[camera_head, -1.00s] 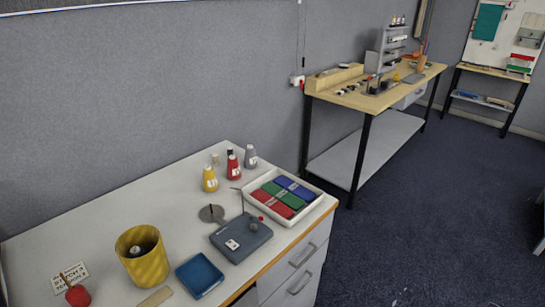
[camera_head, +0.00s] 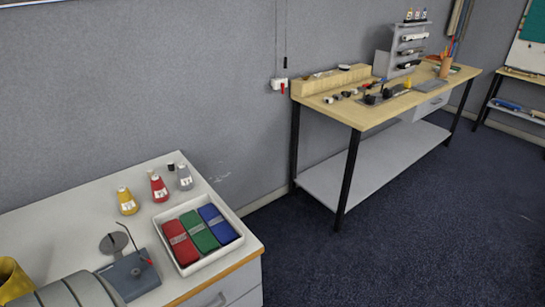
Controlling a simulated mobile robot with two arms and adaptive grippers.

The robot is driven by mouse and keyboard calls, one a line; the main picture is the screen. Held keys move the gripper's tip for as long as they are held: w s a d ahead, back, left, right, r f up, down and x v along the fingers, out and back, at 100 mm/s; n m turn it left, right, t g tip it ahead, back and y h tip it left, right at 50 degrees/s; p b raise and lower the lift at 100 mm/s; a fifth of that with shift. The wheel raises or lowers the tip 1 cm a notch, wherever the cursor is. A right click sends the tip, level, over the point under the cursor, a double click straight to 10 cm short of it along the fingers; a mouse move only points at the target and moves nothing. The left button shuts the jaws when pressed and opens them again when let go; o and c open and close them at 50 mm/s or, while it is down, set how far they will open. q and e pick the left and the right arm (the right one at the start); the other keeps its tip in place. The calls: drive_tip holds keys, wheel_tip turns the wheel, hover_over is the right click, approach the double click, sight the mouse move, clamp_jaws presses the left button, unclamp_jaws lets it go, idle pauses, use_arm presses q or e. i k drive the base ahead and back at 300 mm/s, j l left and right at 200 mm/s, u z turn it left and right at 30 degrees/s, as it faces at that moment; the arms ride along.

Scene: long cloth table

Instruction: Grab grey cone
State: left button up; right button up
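The grey cone (camera_head: 184,177) stands upright near the back right of the white table. It carries a pale label. A red cone (camera_head: 159,187) and a yellow cone (camera_head: 127,201) stand in a row to its left, with small gaps between them. Nothing is touching the grey cone from my side. Neither of my grippers is in view. A rounded grey part, apparently my arm, shows at the bottom left and covers some of the table.
A white tray (camera_head: 244,239) with red, green and blue blocks sits in front of the cones. A grey-blue device (camera_head: 133,277) and a round grey disc (camera_head: 112,244) are left of it. A yellow container (camera_head: 13,277) is at the left edge. A wooden workbench (camera_head: 362,113) stands further right.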

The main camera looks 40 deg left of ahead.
sight(185, 181)
drive_tip(key=i+l+u, duration=0.15)
drive_tip(key=i, duration=0.25)
drive_tip(key=i+l+u, duration=0.1)
drive_tip(key=i, duration=0.3)
drive_tip(key=i+l+u, duration=0.15)
drive_tip(key=i, duration=0.2)
drive_tip(key=i+u, duration=0.2)
drive_tip(key=u, duration=0.25)
drive_tip(key=i+l+u, duration=0.15)
drive_tip(key=u, duration=0.3)
drive_tip(key=i+l+u, duration=0.15)
drive_tip(key=u, duration=0.3)
drive_tip(key=i+l+u, duration=0.2)
drive_tip(key=u, duration=0.3)
